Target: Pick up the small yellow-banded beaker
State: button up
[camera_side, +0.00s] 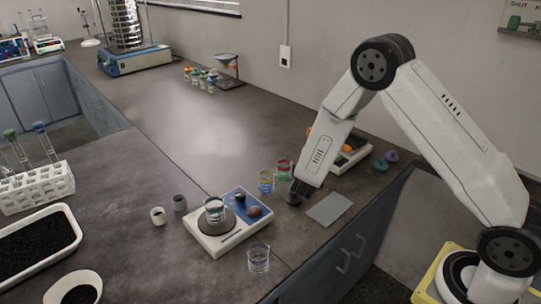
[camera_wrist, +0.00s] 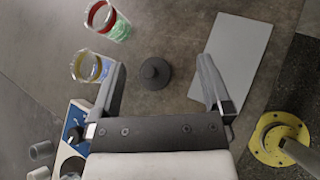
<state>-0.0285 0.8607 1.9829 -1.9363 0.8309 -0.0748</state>
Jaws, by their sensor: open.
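The small yellow-banded beaker (camera_side: 266,182) stands on the bench, left of my gripper in the side view. In the wrist view the yellow-banded beaker (camera_wrist: 88,66) is at the upper left, just outside the left finger. My gripper (camera_wrist: 162,85) is open, with nothing held between its fingers. A dark round knobbed object (camera_wrist: 154,73) lies on the bench in the gap between the fingers in that view.
A red-banded beaker (camera_side: 284,168) stands close behind the yellow-banded one. A flat grey plate (camera_side: 329,209) lies at the right. The bench's middle is clear.

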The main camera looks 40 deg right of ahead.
aim_at(269, 187)
jog(key=w+a+f+n+t+y, duration=0.1)
jog(key=w+f+n+t, duration=0.1)
jog(key=w+a+f+n+t+y, duration=0.1)
jog(key=w+a+f+n, duration=0.1)
jog(key=n, duration=0.1)
jog(key=w+a+f+n+t+y, duration=0.1)
jog(key=w+a+f+n+t, duration=0.1)
jog(key=w+n, duration=0.1)
jog(key=shift+w+t, duration=0.1)
jog(key=shift+t, duration=0.2)
jog(key=shift+w+a+f+n+y, duration=0.35)
jog(key=shift+a+n, duration=0.1)
jog(key=shift+n, duration=0.15)
jog(key=shift+x, duration=1.25)
jog(key=shift+x, duration=2.6)
jog(key=shift+r, duration=0.1)
jog(key=c, duration=1.2)
